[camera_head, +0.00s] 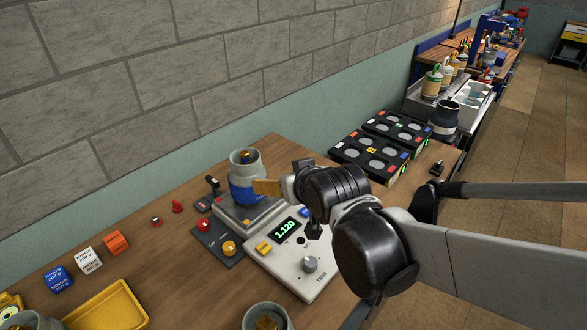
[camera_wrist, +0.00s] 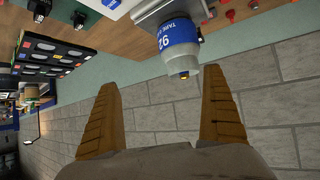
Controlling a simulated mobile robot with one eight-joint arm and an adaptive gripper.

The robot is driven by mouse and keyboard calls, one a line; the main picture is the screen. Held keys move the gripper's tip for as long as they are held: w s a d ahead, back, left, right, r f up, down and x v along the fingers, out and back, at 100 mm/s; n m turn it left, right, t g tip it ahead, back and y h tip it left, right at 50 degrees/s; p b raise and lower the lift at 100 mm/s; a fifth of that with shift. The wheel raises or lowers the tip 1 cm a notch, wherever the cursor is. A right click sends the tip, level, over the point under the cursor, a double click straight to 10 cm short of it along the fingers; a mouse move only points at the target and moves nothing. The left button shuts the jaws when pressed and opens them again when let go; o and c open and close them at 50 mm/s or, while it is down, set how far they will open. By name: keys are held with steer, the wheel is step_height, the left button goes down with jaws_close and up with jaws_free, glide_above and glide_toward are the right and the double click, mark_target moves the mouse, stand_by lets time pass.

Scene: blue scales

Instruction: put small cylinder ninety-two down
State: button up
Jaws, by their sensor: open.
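A grey cylinder (camera_head: 247,180) with a blue band and a brass-coloured piece showing in its open top stands upright on the pan of a scale (camera_head: 310,265). In the wrist view, which is upside down, the cylinder (camera_wrist: 178,45) shows a blue label with "92" and "TARE". The scale's display (camera_head: 285,229) reads 1.120. My gripper (camera_wrist: 160,80) is open, its two tan fingers wide apart and empty, with the cylinder just beyond the fingertips. In the head view, one finger (camera_head: 267,187) overlaps the cylinder's right side; whether it touches cannot be told.
A black panel with red and yellow knobs (camera_head: 218,240) lies left of the scale. A yellow tray (camera_head: 110,308), coloured cubes (camera_head: 89,260) and another cylinder (camera_head: 267,318) are at the front. Black trays with round wells (camera_head: 370,155) stand behind on the right. A wall runs along the back.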

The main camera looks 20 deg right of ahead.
steer(key=s+d+f+g, duration=0.1)
steer(key=s+d+g, duration=0.1)
steer(key=s, duration=0.6)
steer(key=s+d+f+m+g+h, duration=0.1)
steer(key=s+d, duration=0.3)
steer(key=s, duration=0.4)
steer(key=shift+d+g, duration=0.2)
steer(key=shift+g, duration=0.4)
steer(key=shift+s, duration=0.1)
step_height(320, 180, down, 6)
steer(key=b, duration=0.6)
steer(key=shift+o, duration=0.3)
steer(key=shift+f, duration=0.1)
stand_by(2.5)
